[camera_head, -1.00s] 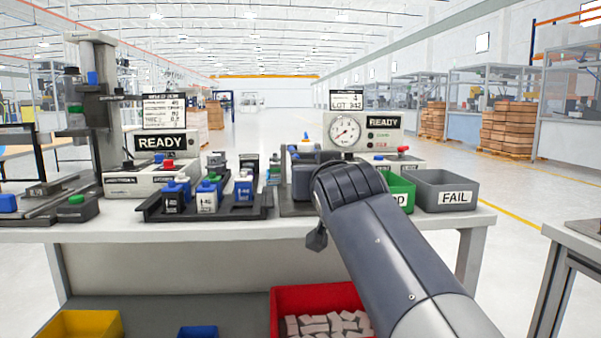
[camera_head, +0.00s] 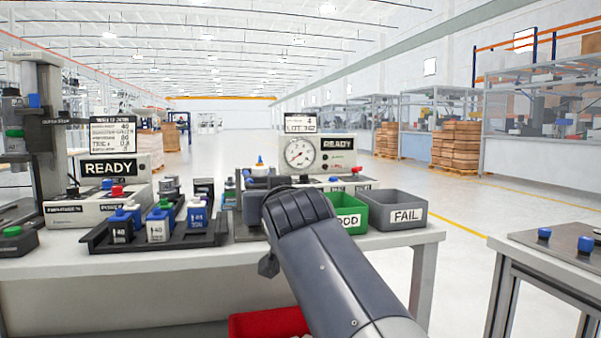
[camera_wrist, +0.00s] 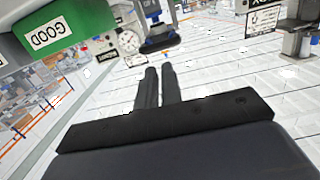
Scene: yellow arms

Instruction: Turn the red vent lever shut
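A small red part (camera_head: 355,170), perhaps the vent lever, shows on a white box behind the green bin in the head view. Its shape and angle are too small to tell. My arm hides part of the bench below the gauge, and my gripper is out of sight in the head view. In the wrist view my gripper (camera_wrist: 160,70) has two dark fingers with a narrow gap and nothing between them. The gauge (camera_wrist: 129,40) is ahead and left of the fingertips.
A green GOOD bin (camera_head: 348,212) and a grey FAIL bin (camera_head: 393,212) stand at the bench's right end. The green bin (camera_wrist: 62,28) looms at upper left in the wrist view. A black tray (camera_head: 160,238) of bottles lies left. Another table (camera_head: 560,245) stands right.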

